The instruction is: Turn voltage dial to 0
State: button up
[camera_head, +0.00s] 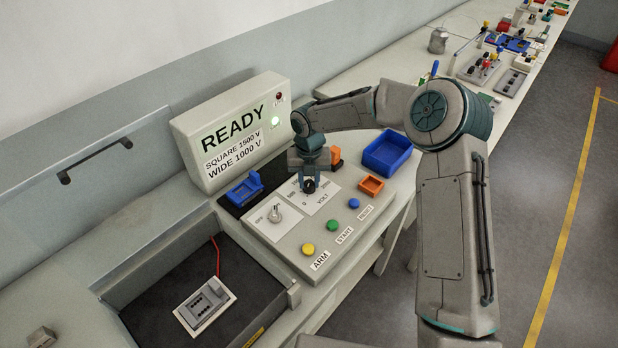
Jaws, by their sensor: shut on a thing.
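The voltage dial (309,186) is a dark knob on the white VOLT plate (325,205) of the sloped control panel. A "0" is printed just below the dial. My gripper (309,182) points down over the dial and is shut on it. The gripper hides most of the dial, so I cannot tell where its pointer stands. A second knob (275,214), light grey, sits to the left on a plate marked OFF.
The display (235,130) behind the panel reads READY, SQUARE 1500 V and WIDE 1000 V. Yellow (308,249), green (336,227) and blue (354,203) buttons line the panel's front. A connector block (205,304) lies in the left bay.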

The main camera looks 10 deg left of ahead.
aim_at(309, 183)
jog(key=shift+r, duration=0.1)
dwell(0.4)
jog(key=o, duration=1)
jog(key=shift+c, duration=0.2)
notch_tip(309, 183, up, 14)
jog(key=b, duration=0.2)
